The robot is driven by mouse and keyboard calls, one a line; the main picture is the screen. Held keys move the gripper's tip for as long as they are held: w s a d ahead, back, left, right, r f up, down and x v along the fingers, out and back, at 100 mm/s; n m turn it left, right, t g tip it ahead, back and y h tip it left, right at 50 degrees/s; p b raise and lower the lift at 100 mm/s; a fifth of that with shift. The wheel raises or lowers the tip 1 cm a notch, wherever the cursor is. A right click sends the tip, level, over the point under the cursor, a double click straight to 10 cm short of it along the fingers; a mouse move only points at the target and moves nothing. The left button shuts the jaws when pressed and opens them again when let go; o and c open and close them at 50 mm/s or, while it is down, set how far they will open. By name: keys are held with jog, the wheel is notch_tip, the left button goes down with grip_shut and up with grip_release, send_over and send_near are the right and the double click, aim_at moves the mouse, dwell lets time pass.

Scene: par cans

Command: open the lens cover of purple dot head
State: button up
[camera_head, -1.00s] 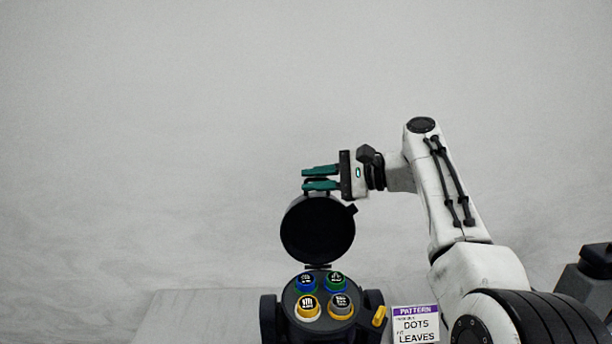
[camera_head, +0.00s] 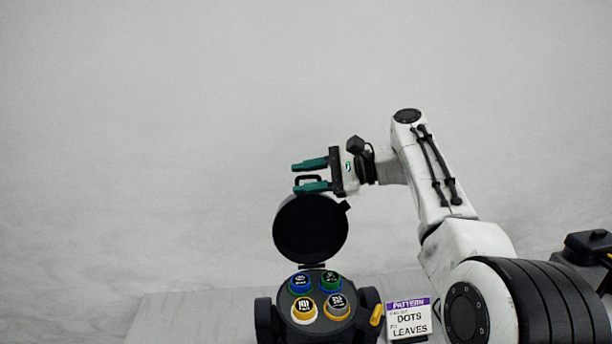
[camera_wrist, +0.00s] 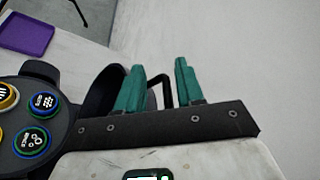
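The lamp head (camera_head: 316,326) has a dark round face with blue, green, yellow and grey-yellow discs; it also shows in the wrist view (camera_wrist: 12,160). Its round black lens cover (camera_head: 310,230) stands raised on a hinge behind the face, leaving the discs uncovered. In the wrist view the cover (camera_wrist: 102,95) is partly hidden by a finger. My gripper (camera_head: 296,175) is above the cover's top edge, its green fingers open. The cover's small black handle (camera_wrist: 162,88) shows between or just behind the fingers. I see no purple dot on this head.
A sign (camera_head: 409,318) reading PATTERN, DOTS and LEAVES stands right of the head. A yellow lever (camera_head: 376,315) sticks out on the head's right side. A purple tray (camera_wrist: 27,33) lies at the upper left of the wrist view.

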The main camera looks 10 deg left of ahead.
jog(key=shift+w+d+f, duration=0.2)
jog(key=shift+d+f, duration=0.15)
jog(key=shift+f, duration=0.1)
jog(key=b+v, duration=0.2)
jog(key=v, duration=0.8)
jog(key=shift+s+r, duration=0.2)
jog(key=shift+r, duration=0.25)
jog(key=shift+d, duration=0.15)
